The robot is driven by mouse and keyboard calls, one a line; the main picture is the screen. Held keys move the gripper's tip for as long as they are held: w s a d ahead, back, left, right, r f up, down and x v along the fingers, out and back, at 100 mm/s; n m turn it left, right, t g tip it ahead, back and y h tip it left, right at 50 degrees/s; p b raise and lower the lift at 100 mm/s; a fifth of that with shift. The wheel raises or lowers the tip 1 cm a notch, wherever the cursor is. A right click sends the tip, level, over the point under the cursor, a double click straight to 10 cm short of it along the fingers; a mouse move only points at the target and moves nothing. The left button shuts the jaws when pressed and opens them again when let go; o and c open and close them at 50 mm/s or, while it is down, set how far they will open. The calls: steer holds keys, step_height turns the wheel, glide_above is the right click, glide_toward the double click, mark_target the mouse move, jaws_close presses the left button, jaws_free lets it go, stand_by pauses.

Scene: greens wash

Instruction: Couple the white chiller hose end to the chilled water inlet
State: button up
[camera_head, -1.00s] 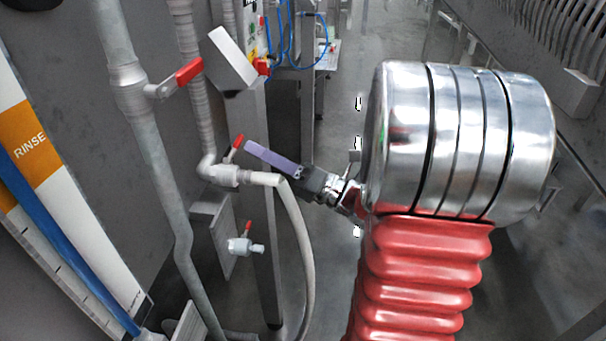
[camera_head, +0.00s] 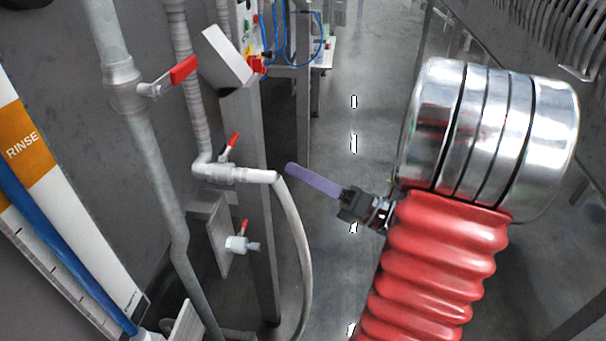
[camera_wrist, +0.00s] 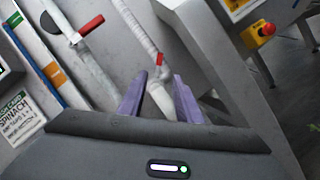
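A white hose (camera_head: 300,240) curves down from the end of a white valve fitting with a red lever (camera_head: 228,172) on the grey pipe. Its upper end meets this fitting; whether it is locked on I cannot tell. A smaller white valve (camera_head: 238,244) with a red lever sits lower on a bracket plate, its outlet bare. No label shows which is the chilled water inlet. My gripper (camera_head: 290,167) is to the right of the hose, apart from it. In the wrist view my gripper (camera_wrist: 159,78) has its purple fingers spread, with white fitting (camera_wrist: 162,97) visible between them beyond.
A thick grey pipe with a red lever (camera_head: 182,70) runs down the left. A RINSE panel (camera_head: 28,150) with a blue hose (camera_head: 60,245) is at far left. A grey post (camera_head: 262,230) stands behind the hose. Open floor (camera_head: 335,250) lies right of the hose.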

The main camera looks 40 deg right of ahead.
stand_by(0.4)
steer(key=n+g+y, duration=0.4)
steer(key=n+g, duration=0.2)
glide_toward(238, 138)
steer(key=s, duration=0.2)
steer(key=w+d+r+g+h, duration=0.1)
steer(key=w+d+r+g, duration=0.1)
steer(key=d+r+g, duration=0.1)
steer(key=shift+w+d+r+g, duration=0.2)
steer(key=shift+r+g, duration=0.6)
steer(key=shift+g, duration=0.4)
steer(key=x, duration=1.4)
steer(key=shift+d+f, duration=0.1)
steer(key=shift+f, duration=0.05)
steer(key=shift+c, duration=0.2)
jaws_close()
